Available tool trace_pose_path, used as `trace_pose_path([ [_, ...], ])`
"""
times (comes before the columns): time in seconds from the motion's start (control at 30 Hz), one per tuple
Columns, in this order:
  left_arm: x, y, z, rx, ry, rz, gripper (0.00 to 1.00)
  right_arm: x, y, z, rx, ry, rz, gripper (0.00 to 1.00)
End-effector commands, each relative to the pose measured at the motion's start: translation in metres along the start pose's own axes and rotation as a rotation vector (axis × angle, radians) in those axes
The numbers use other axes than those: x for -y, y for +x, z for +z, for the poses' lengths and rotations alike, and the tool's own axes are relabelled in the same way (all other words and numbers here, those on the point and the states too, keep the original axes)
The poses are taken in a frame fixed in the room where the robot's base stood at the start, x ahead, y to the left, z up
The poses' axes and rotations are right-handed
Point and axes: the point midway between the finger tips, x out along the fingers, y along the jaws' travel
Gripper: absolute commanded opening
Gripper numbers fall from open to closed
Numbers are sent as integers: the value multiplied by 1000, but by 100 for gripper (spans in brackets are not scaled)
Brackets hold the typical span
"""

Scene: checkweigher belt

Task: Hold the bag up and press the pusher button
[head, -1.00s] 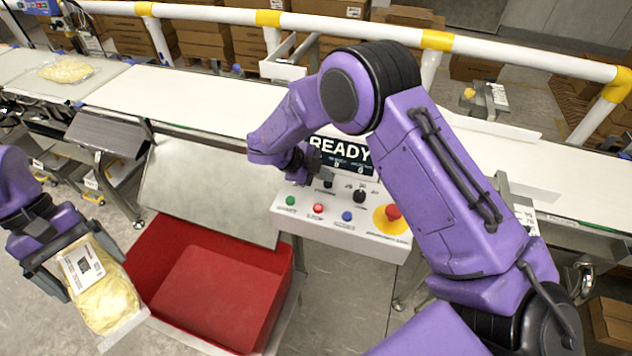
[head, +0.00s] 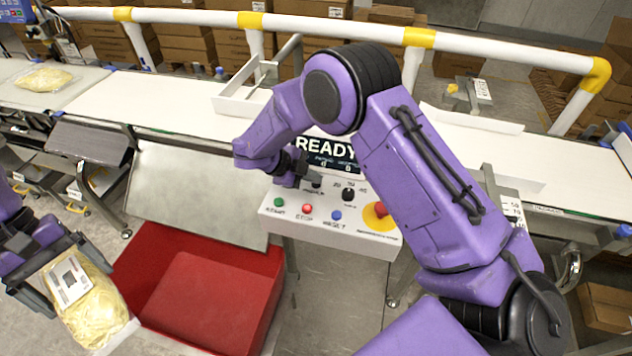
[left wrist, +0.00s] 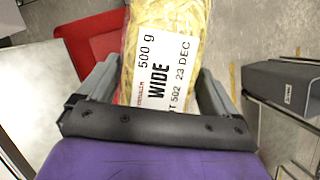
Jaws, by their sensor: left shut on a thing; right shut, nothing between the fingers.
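The bag (head: 98,312), clear with pale yellow contents and a white label, hangs in my left gripper (head: 76,288), held up beside the red bin at lower left. In the left wrist view the bag (left wrist: 182,25) sits between the two fingers, its label reading 500 g WIDE. My right gripper (head: 300,180) is shut and empty, low over the upper left of the white control panel (head: 335,240). A dark button (head: 317,183) shows by its tip, its label partly covered; I cannot tell whether they touch. The pusher plate (head: 238,107) stands out over the belt.
The panel has green (head: 278,202), red (head: 308,209) and blue (head: 336,215) buttons, a black selector (head: 348,194) and an emergency stop (head: 380,209). A display reads READY (head: 326,146). The red bin (head: 200,290) is empty. Another bag (head: 44,79) lies on the far-left belt.

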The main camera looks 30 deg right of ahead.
Motion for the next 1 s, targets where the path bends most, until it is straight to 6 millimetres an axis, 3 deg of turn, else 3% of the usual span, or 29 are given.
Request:
trace_pose_path([
  [0.4, 0, -17, 7, 0, 0, 1, 40, 9, -13, -11, 0, -1, 1, 0],
  [0.77, 0, -17, 7, -1, 0, 1, 40, 9, -13, -12, 0, 0, 0, 0],
  [1.0, 0, -34, 14, -1, 0, 1, 40, 20, -28, -22, 0, 1, 1, 0],
])
